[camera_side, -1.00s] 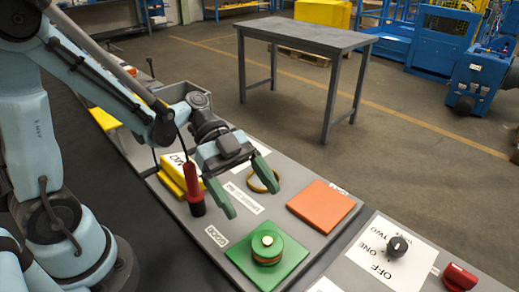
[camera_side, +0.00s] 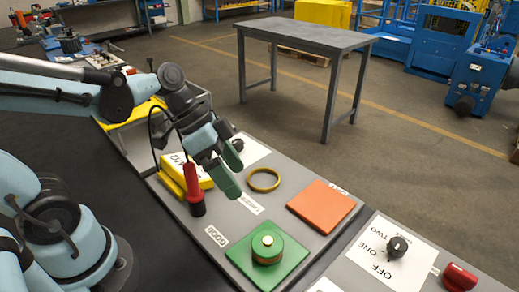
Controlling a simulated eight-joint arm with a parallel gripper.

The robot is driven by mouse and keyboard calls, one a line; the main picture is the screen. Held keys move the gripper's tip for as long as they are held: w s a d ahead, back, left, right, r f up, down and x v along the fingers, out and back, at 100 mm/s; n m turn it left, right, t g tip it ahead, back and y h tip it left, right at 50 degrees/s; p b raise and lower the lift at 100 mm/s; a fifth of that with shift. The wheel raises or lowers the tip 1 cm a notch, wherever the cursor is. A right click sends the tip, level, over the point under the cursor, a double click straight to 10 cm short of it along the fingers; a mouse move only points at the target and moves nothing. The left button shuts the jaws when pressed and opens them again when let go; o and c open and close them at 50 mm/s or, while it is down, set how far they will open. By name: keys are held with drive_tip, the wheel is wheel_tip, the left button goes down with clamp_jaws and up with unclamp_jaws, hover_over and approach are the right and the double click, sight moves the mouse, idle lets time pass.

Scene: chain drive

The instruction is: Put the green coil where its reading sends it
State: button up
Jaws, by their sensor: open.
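The green coil (camera_side: 267,244), a short cylinder with a copper band and a pale round top, sits upright on the green square pad (camera_side: 289,270) beside a label that reads GOOD. My gripper (camera_side: 237,181) is open and empty, with green fingers. It hangs above the panel, behind and left of the coil and clear of it. An orange-red square pad (camera_side: 321,205) lies bare to the right of the coil. A yellow meter (camera_side: 172,180) is left of my gripper, with a red probe (camera_side: 194,184) standing at its front. Its reading cannot be made out.
A brass ring (camera_side: 263,180) lies on the grey panel just right of my gripper. A black knob (camera_side: 397,246) on an OFF/ONE/TWO plate and a red knob (camera_side: 459,277) are at the right. A grey table (camera_side: 305,36) stands apart behind.

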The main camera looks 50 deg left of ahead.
drive_tip(key=a+r+n+t+y, duration=0.1)
drive_tip(key=a+n+t+y, duration=0.3)
drive_tip(key=a+n, duration=0.3)
drive_tip(key=shift+w+n+y, duration=0.45)
drive_tip(key=shift+n+y, duration=0.05)
drive_tip(key=shift+y, duration=0.2)
drive_tip(key=shift+a+r, duration=0.1)
idle(0.4)
